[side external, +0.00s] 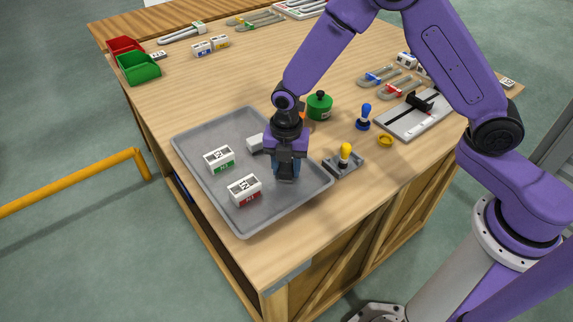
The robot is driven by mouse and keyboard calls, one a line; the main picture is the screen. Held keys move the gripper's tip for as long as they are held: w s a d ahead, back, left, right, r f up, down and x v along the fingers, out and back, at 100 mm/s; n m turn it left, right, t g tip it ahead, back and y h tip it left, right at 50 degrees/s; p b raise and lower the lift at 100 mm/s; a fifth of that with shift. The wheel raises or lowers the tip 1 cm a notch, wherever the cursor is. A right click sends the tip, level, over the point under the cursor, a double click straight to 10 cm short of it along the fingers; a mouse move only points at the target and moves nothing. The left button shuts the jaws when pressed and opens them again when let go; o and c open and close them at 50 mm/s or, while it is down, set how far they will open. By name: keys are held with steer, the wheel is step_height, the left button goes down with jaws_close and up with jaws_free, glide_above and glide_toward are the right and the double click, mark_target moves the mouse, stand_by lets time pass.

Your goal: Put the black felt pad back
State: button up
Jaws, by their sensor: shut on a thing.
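My gripper (286,172) points down over the right part of the grey tray (190,154). It is shut on a small dark, bluish thing, mostly hidden by the fingers. I cannot tell whether this is the black felt pad, or whether it touches the tray floor. No black felt pad can be made out clearly elsewhere. A white block with a green label (219,158) and one with a red label (244,189) lie in the tray. A plain pale block (256,142) is partly hidden behind my gripper.
A yellow-knobbed stamp on a grey base (344,160) stands close right of the tray. Behind are a green round pot (320,105), a blue-handled stamp (364,117), a yellow ring (385,140) and a grey slide board (405,124). Green (138,68) and red bins (125,46) stand far left.

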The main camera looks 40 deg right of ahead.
mark_target(286, 164)
steer(key=shift+f, duration=0.15)
steer(key=o, duration=1)
step_height(286, 164, up, 11)
steer(key=s+d+r+m, duration=0.2)
steer(key=s+d+m, duration=0.2)
steer(key=s, duration=0.5)
steer(key=s+d+r+m, duration=0.2)
steer(key=s+d+m, duration=0.3)
steer(key=s, duration=0.4)
steer(key=s+d+r+m, duration=0.2)
steer(key=s+d+m, duration=0.3)
steer(key=s, duration=0.4)
steer(key=shift+d+r, duration=0.25)
steer(key=shift+r, duration=0.1)
